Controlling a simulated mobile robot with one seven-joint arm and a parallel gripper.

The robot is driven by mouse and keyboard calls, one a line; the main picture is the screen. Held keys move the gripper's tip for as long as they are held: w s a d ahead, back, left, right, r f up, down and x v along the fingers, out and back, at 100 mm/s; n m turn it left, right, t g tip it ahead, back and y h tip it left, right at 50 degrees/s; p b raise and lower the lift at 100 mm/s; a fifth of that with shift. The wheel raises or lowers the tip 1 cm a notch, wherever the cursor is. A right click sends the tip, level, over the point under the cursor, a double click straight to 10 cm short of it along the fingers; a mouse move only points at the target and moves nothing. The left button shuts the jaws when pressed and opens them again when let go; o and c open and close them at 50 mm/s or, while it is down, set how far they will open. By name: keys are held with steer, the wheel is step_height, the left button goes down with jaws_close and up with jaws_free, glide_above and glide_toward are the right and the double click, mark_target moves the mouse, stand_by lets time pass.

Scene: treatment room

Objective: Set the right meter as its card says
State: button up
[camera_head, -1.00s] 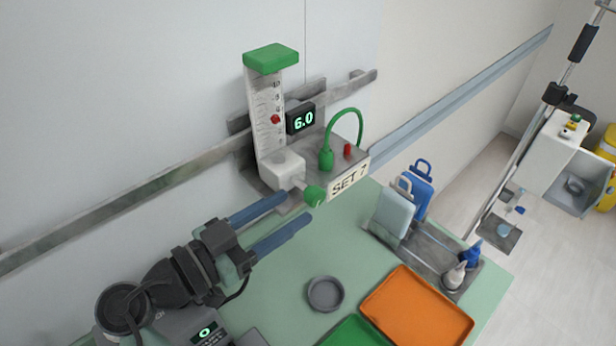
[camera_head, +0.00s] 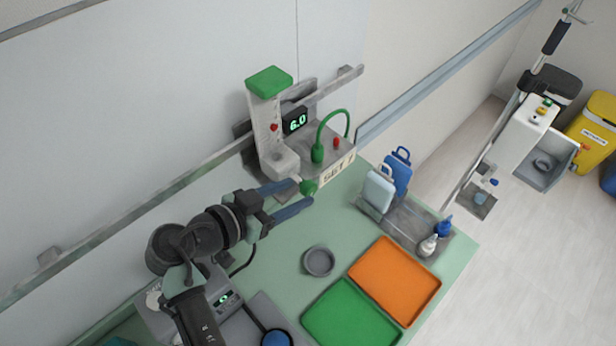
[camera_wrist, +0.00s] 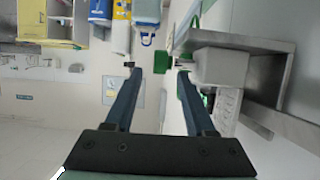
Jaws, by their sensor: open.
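The meter (camera_head: 267,120) has a green cap, a white scaled tube with a red marker, and a dark display (camera_head: 296,122) reading 6.0. Its card (camera_head: 338,168) starts with "SET"; the figure is hard to read now but looked like 7 earlier. A green knob (camera_head: 309,187) sticks out from the meter's white lower block. My gripper (camera_head: 304,191) is open, its two blue fingers pointing at the knob. In the wrist view, the green knob (camera_wrist: 162,62) lies between the fingertips (camera_wrist: 156,69), nearer the right one; contact cannot be told.
A green hose (camera_head: 332,125) and a red part (camera_head: 336,143) sit on the meter's shelf. A grey round dish (camera_head: 318,261), an orange tray (camera_head: 395,282) and a green tray (camera_head: 350,318) lie on the table. Bottles stand farther right. A wall rail (camera_head: 130,225) runs behind my arm.

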mark_target(305, 188)
steer(key=p+x, duration=0.1)
steer(key=x, duration=0.4)
steer(key=shift+r, duration=0.1)
jaws_close()
